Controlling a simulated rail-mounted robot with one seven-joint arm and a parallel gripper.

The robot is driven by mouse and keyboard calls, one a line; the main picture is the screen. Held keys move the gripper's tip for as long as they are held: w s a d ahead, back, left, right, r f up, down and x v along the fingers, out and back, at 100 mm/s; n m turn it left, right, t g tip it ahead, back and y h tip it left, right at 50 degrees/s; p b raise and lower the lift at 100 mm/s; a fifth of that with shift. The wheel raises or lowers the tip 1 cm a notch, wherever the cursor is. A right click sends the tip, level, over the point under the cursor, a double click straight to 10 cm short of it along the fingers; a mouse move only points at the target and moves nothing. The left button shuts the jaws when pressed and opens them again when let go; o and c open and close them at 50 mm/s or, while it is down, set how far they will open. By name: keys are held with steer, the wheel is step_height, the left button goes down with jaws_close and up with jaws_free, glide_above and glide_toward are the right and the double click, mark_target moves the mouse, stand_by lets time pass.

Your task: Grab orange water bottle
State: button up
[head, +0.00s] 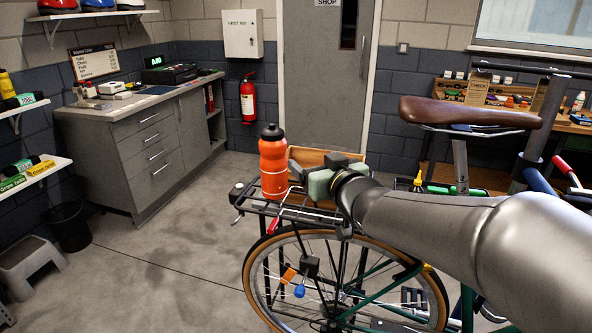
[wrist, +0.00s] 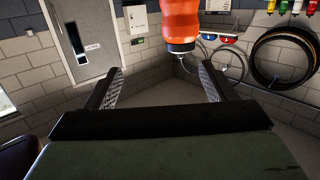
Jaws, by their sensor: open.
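The orange water bottle (head: 273,162) with a dark cap stands upright on the rear rack (head: 300,212) of the bike. In the wrist view the bottle (wrist: 180,20) appears upside down, cap lowest, partly cut off by the top edge. My gripper (head: 299,172) is just right of the bottle in the head view. In the wrist view the gripper (wrist: 160,68) has its two fingers wide apart with nothing between them. The bottle appears beyond the fingertips, nearer the right finger's side. No contact is visible.
A wooden crate (head: 312,157) sits behind my gripper. The bike's brown saddle (head: 470,112) is above my arm at right. A grey counter (head: 150,150) stands at back left. Open floor (head: 165,265) lies left of the bike's wheel.

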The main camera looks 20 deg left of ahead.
mark_target(270, 129)
steer(key=shift+n+y, duration=0.5)
steer(key=shift+y, duration=0.4)
steer(key=p+x, duration=0.1)
steer(key=x, duration=0.3)
steer(key=s+a+x, duration=0.1)
steer(key=x, duration=0.3)
steer(key=s+a+r+p+x, duration=0.1)
steer(key=x, duration=0.4)
steer(key=shift+a+r+p, duration=0.1)
steer(key=shift+p, duration=0.25)
steer(key=shift+f+p+x, duration=0.2)
steer(key=shift+p+x, duration=0.35)
steer(key=shift+x, duration=0.95)
steer(key=shift+f+p+x, duration=0.15)
steer(key=shift+p+x, duration=0.4)
steer(key=shift+x, duration=0.9)
steer(key=shift+w, duration=0.15)
steer(key=shift+c, duration=0.3)
steer(key=c, duration=1.5)
steer(key=shift+r, duration=0.1)
jaws_close()
